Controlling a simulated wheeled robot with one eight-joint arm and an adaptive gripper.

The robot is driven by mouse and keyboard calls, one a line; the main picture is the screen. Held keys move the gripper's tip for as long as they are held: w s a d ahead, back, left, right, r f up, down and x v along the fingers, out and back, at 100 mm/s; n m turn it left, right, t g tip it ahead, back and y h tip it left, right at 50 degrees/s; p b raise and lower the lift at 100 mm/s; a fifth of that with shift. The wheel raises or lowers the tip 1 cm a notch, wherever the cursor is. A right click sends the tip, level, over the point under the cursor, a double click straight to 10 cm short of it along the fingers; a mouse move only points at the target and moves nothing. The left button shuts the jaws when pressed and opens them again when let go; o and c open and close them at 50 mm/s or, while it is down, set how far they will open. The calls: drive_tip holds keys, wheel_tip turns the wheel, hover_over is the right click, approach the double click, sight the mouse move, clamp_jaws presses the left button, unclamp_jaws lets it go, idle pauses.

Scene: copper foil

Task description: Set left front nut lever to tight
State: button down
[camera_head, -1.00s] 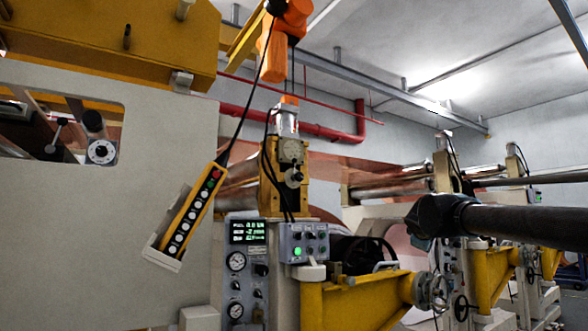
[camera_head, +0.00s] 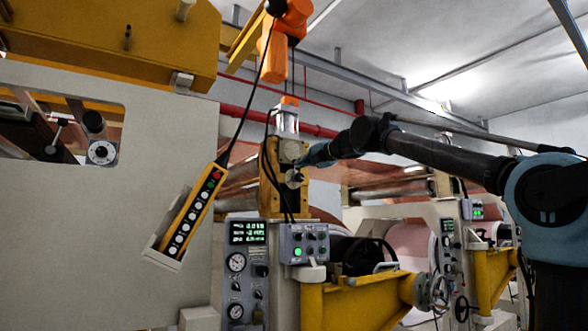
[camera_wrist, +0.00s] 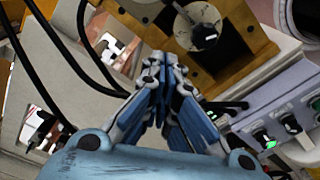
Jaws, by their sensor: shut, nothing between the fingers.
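A black nut lever (camera_head: 294,176) sits on the front of the yellow block (camera_head: 268,195) below the upright cylinder. In the wrist view this black lever (camera_wrist: 204,38) shows on a round metal plate, just above and to the right of my fingertips. My gripper (camera_head: 306,160) is at the end of the arm reaching in from the right, close beside the lever and the block. In the wrist view my gripper (camera_wrist: 164,62) has its fingers together with nothing between them. I cannot tell whether the fingertips touch the plate. I cannot read the lever's setting.
A grey button box (camera_head: 303,243) with a green light is below the block. Black cables (camera_head: 270,160) hang along the block's left side. A yellow pendant (camera_head: 193,212) hangs at the left. A yellow beam (camera_head: 370,300) and a handwheel (camera_head: 432,292) stand below my arm.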

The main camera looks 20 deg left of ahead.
drive_tip(key=shift+s+a, duration=0.15)
drive_tip(key=w+a+r, duration=0.1)
drive_tip(key=w+a, duration=0.5)
drive_tip(key=w, duration=0.3)
drive_tip(key=shift+w+a+r, duration=0.2)
drive_tip(key=shift+a+r, duration=0.1)
drive_tip(key=shift+a, duration=0.05)
idle(0.3)
